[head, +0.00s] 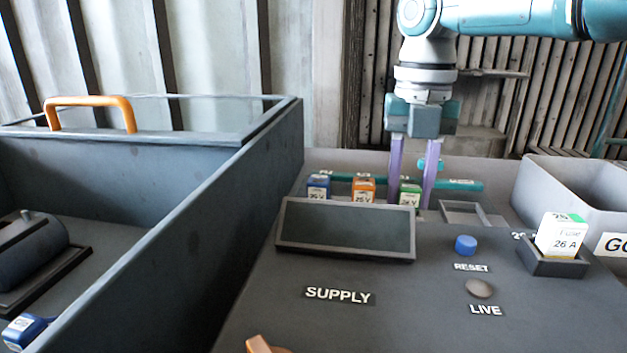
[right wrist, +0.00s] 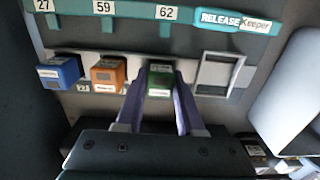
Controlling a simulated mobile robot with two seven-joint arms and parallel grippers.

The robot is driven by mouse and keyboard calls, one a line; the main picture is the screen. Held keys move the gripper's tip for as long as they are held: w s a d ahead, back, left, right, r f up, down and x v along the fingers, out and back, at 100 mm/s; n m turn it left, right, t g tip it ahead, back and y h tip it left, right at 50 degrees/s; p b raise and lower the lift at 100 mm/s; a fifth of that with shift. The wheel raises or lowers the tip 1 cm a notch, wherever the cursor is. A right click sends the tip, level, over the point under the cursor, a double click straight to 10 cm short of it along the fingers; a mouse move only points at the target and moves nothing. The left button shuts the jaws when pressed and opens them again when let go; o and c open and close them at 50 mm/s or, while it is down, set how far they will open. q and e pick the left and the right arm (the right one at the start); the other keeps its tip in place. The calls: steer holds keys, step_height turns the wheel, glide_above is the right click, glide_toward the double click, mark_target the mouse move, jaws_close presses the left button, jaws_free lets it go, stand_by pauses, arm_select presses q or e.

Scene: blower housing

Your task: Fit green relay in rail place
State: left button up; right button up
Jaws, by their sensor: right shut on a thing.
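The green relay (head: 409,195) stands between the purple fingers of my right gripper (head: 411,203), which is shut on it. In the right wrist view the green relay (right wrist: 159,83) is in line with the blue relay (right wrist: 60,71) and the orange relay (right wrist: 108,75), below the label 62 on the teal keeper bar (right wrist: 130,10). I cannot tell whether its base is fully seated; the fingers and its own body hide it. An empty framed place (right wrist: 218,72) is to its right. My left gripper is not in view.
A raised dark panel (head: 345,228) stands in front of the relays. A blue reset button (head: 466,244), a live lamp (head: 479,288) and a white fuse (head: 560,236) in a holder are to the right. A grey bin (head: 572,180) is far right; a deep dark housing (head: 255,190) is left.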

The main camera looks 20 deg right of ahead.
steer(key=o, duration=1.1)
step_height(320, 180, up, 9)
steer(key=shift+f+p, duration=0.1)
steer(key=shift+p, duration=0.6)
steer(key=shift+r, duration=0.55)
